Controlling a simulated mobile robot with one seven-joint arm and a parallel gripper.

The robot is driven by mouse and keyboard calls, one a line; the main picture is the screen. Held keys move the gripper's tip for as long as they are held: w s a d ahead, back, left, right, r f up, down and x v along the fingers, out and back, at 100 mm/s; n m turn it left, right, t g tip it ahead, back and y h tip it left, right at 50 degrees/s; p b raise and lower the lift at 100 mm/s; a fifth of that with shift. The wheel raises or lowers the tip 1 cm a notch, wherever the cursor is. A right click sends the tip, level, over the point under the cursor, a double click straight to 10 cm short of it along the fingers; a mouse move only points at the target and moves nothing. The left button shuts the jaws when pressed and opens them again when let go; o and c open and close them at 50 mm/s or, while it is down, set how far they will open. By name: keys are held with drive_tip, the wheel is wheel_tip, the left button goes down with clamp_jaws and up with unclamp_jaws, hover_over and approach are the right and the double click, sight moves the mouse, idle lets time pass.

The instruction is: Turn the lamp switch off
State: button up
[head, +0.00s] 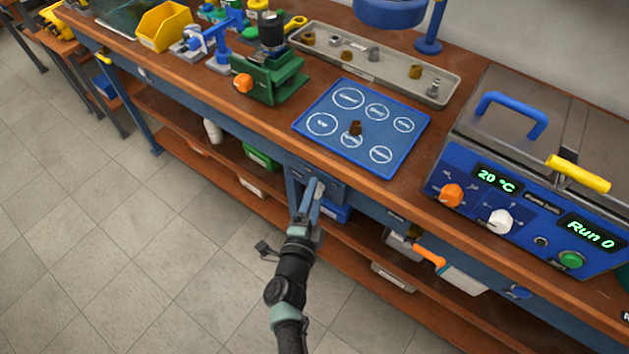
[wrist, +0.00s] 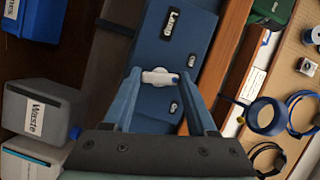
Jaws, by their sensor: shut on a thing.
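The lamp switch is a white knob (wrist: 160,77) on a blue panel (wrist: 160,45) labelled "Lamp" in the wrist view. Its bar lies nearly level across the picture, with a dark mark at its right end. Two small dark labels sit above and below the knob; I cannot read them. My gripper (wrist: 159,76) is shut on the knob, with one finger at each end of the bar. In the head view my gripper (head: 314,190) reaches the bench's front edge, below the blue mat, and hides the switch.
A wooden bench carries a blue mat (head: 331,148), a green vise (head: 267,84), a grey tray (head: 350,72) and a blue test unit (head: 490,215). Shelves lie below. In the wrist view, a waste bin (wrist: 35,118) stands left. Open floor (head: 130,240) lies in front.

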drive_tip(key=n+g+p, duration=0.1)
drive_tip(key=n+p, duration=0.1)
drive_tip(key=p, duration=0.1)
drive_tip(key=n+g+p, duration=0.1)
drive_tip(key=n+p, duration=0.1)
drive_tip(key=p, duration=0.1)
drive_tip(key=shift+a+r, duration=0.1)
drive_tip(key=shift+r, duration=0.1)
drive_tip(key=shift+f+h, duration=0.1)
drive_tip(key=shift+h, duration=0.2)
drive_tip(key=o, duration=1.4)
drive_tip(key=shift+c, duration=0.2)
drive_tip(key=p+v, duration=0.5)
drive_tip(key=v, duration=0.8)
drive_tip(key=shift+w, duration=0.1)
